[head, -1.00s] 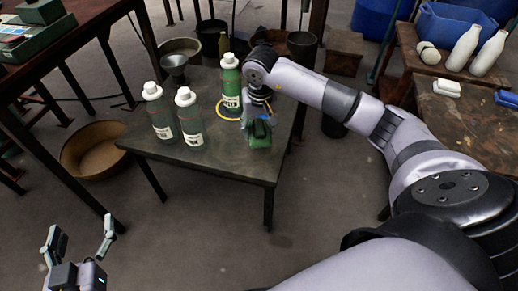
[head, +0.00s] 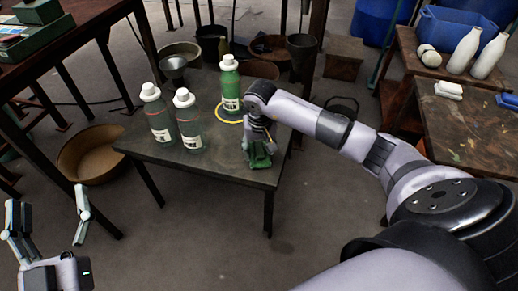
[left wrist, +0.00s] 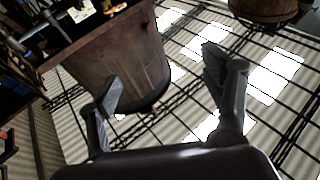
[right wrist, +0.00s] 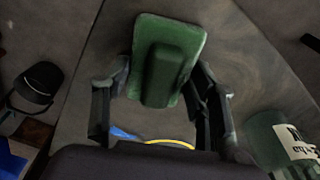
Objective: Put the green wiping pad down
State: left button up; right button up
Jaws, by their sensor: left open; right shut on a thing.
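The green wiping pad (head: 259,160) is at the right front part of the small dark table (head: 222,168). In the right wrist view the pad (right wrist: 188,40) is a rounded green slab with a raised block on its back. My right gripper (right wrist: 160,82) is shut on that block; in the head view the gripper (head: 258,146) points down over the pad. The pad is at or just above the tabletop; I cannot tell whether it touches. My left gripper (head: 47,212) is open and empty at the lower left, away from the table.
A green bottle (head: 230,88) stands by a yellow ring (head: 229,121) behind the pad. Two grey-green bottles (head: 159,118) (head: 187,122) stand to its left, with a funnel (head: 173,68) behind. The table's front edge and right edge are close to the pad. The front middle of the tabletop is clear.

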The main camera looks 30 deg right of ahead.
pick_arm(q)
jog(key=shift+s+r, duration=0.15)
jog(key=shift+r, duration=0.25)
pick_arm(e)
jog(key=shift+f, duration=0.15)
jog(key=o, duration=1.2)
jog(key=shift+c, duration=0.2)
